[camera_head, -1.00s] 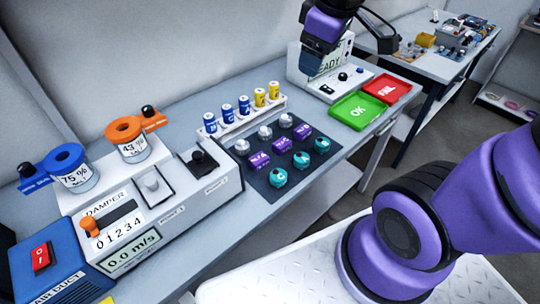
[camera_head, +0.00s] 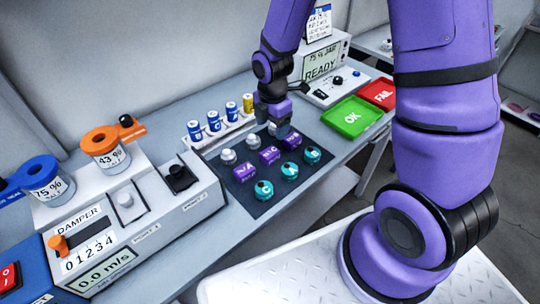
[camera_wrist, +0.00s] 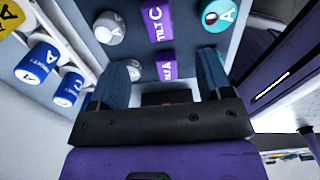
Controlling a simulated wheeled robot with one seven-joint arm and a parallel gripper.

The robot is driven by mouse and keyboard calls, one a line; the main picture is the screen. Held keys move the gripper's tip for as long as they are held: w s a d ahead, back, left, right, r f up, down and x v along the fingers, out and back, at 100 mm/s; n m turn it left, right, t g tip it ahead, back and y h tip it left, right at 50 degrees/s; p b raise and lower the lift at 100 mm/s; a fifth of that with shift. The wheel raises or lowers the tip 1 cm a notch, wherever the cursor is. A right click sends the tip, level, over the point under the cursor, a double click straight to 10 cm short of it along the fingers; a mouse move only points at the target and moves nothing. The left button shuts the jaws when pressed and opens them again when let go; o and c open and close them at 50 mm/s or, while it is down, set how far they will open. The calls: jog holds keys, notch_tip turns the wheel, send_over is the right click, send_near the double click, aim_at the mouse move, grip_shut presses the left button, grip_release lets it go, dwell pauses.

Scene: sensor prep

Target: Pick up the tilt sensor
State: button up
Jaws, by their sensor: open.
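Purple block-shaped tilt sensors sit in the middle row of a dark mat (camera_head: 232,184). The wrist view shows a purple sensor marked TILT C (camera_wrist: 158,27) ahead of my gripper (camera_wrist: 165,72). Another purple sensor, marked A (camera_wrist: 166,71), lies between the fingertips' lines. My gripper is open, low over the mat's far end; contact cannot be told.
White-grey knobbed sensors (camera_head: 228,156) and teal round sensors (camera_head: 264,190) flank the purple row closely. Blue and yellow cylinders stand in a white rack (camera_head: 206,141) behind. A green OK tray (camera_head: 350,117), a red FAIL tray (camera_head: 379,93) and a READY tester (camera_head: 321,66) are at the right.

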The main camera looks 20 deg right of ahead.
aim_at(270, 152)
jog(key=shift+w+a+f, duration=0.1)
jog(key=shift+a+f, duration=0.05)
jog(key=shift+f, duration=2.7)
jog(key=shift+a+f, duration=0.15)
jog(key=shift+f, duration=2.7)
jog(key=c, duration=1.1)
jog(key=shift+o, duration=0.2)
jog(key=shift+r, duration=0.1)
